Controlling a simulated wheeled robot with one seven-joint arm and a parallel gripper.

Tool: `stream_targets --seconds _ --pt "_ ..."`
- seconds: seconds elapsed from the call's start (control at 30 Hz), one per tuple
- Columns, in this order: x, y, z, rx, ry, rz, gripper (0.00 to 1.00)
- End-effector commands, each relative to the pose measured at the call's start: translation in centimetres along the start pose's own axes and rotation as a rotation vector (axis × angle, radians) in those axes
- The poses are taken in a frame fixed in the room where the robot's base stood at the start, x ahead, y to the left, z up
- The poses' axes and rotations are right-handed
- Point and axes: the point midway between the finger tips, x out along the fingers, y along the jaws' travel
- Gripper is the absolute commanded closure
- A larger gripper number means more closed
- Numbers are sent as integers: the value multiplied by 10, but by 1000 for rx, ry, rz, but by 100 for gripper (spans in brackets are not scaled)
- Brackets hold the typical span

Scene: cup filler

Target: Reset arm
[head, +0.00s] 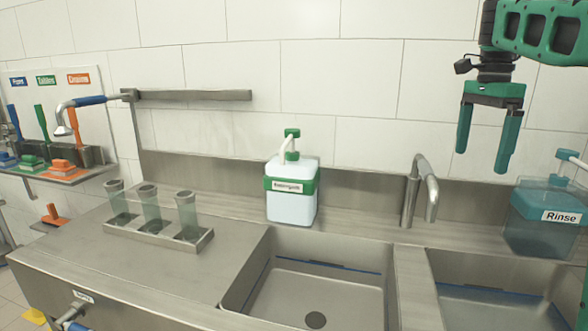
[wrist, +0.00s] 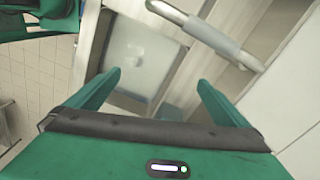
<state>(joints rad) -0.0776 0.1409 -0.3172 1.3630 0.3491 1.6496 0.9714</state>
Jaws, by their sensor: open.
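My green gripper (head: 487,160) hangs at the upper right of the head view, fingers pointing down. Its two fingers are apart with nothing between them. It is in the air above the counter, in front of the tiled wall, to the right of the faucet (head: 420,190) and above and left of the rinse container (head: 545,220). In the wrist view the two green fingers (wrist: 155,95) are also spread and empty, with steel surfaces blurred beyond them.
A white soap dispenser (head: 292,205) with a green pump stands behind the left sink (head: 240,285). Several clear cups stand in a metal tray (head: 150,236) on the left counter. A right sink (head: 490,300) lies below my gripper. A wall rack (head: 70,172) holds colored brushes.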

Motion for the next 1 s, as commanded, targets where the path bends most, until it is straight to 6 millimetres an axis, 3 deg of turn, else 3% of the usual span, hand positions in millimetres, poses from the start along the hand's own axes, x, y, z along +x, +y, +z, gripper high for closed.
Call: stream_targets --seconds 0.2,0.43,0.8,1.0 --pt "48 73 -25 -213 -3 10 0" --pt "106 153 -29 -459 -2 11 0" --pt "215 277 3 -853 -15 -11 0" --pt "251 313 20 -975 -18 -23 0"
